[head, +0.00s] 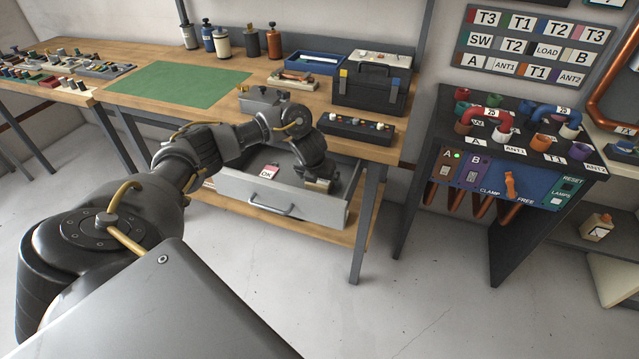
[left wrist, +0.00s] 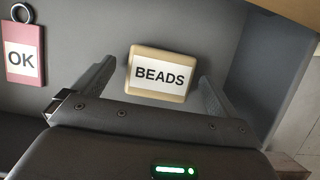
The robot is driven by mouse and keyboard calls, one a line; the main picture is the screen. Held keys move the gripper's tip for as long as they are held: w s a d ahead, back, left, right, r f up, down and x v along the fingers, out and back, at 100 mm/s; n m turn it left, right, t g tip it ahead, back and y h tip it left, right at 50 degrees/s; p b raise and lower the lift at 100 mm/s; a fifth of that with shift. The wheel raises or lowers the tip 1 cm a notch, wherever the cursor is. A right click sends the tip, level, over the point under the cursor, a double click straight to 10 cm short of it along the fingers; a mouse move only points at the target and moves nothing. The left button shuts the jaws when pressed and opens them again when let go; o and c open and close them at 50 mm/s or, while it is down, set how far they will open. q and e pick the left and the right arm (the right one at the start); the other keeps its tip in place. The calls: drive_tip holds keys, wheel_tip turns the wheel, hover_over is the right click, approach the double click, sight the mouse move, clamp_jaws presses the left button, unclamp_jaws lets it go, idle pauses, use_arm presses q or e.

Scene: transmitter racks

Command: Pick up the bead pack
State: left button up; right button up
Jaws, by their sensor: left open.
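The bead pack (left wrist: 160,85) is a small tan block with a white label reading BEADS. In the left wrist view it lies on the grey floor of the open drawer (head: 290,205). My left gripper (head: 317,182) reaches down into the right part of that drawer. In the left wrist view its two open fingers (left wrist: 157,76) stand one on each side of the pack, with a visible gap on both sides. In the head view the gripper mostly hides the pack. My right gripper is not in view.
A red tag reading OK (head: 267,172) with a ring lies left of the pack in the drawer. The drawer walls are close around my gripper, and the workbench top (head: 140,100) overhangs behind. A black toolbox (head: 370,90) and a knob strip (head: 356,127) stand above.

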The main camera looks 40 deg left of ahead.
sight(319, 180)
use_arm(q)
drive_tip(key=shift+c, duration=0.2)
drive_tip(key=c, duration=1.1)
drive_tip(key=shift+o, duration=0.2)
drive_tip(key=shift+r, duration=0.15)
drive_tip(key=shift+r, duration=0.25)
wheel_tip(319, 180, up, 2)
drive_tip(key=shift+w+r, duration=0.1)
drive_tip(key=s+a+r, duration=0.1)
drive_tip(key=r, duration=0.1)
drive_tip(key=s+a+r, duration=0.1)
drive_tip(key=r, duration=0.1)
drive_tip(key=s+a+r+p, duration=0.1)
drive_tip(key=shift+r, duration=0.4)
drive_tip(key=s+a+r, duration=0.4)
drive_tip(key=s+a, duration=0.2)
drive_tip(key=s, duration=0.1)
drive_tip(key=shift+s+a+b, duration=0.15)
drive_tip(key=shift+s+b, duration=0.2)
